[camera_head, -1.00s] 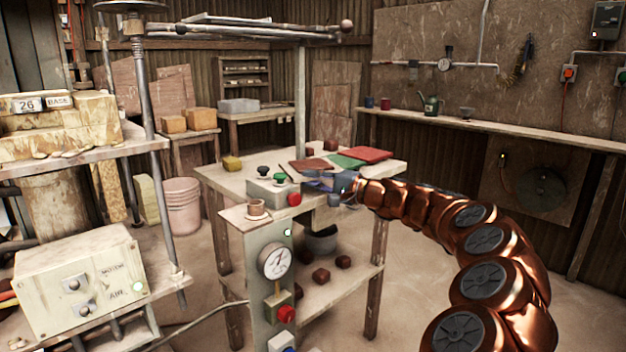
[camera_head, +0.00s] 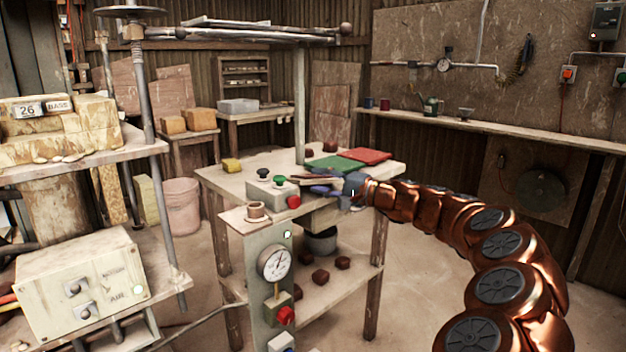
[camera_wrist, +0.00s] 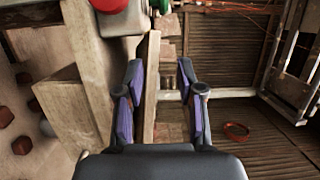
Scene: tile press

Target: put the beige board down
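My gripper (camera_head: 318,182) is at the front right part of the worktable, reaching left. In the wrist view its two purple-padded fingers (camera_wrist: 160,92) stand apart. A long beige strip (camera_wrist: 150,95) shows edge-on between them, with visible gaps to both pads. I cannot tell whether it is the beige board or the table's edge. In the head view a thin brownish edge shows by the fingers, partly hidden; no beige board face is clear. A green board (camera_head: 333,163) and a red board (camera_head: 366,155) lie flat behind the gripper.
A control box (camera_head: 268,192) with knobs and a red button stands left of my gripper. It also shows at the top of the wrist view (camera_wrist: 122,22). The worktable (camera_head: 225,178) has a yellow block (camera_head: 232,165) on it. A press post (camera_head: 299,105) rises behind.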

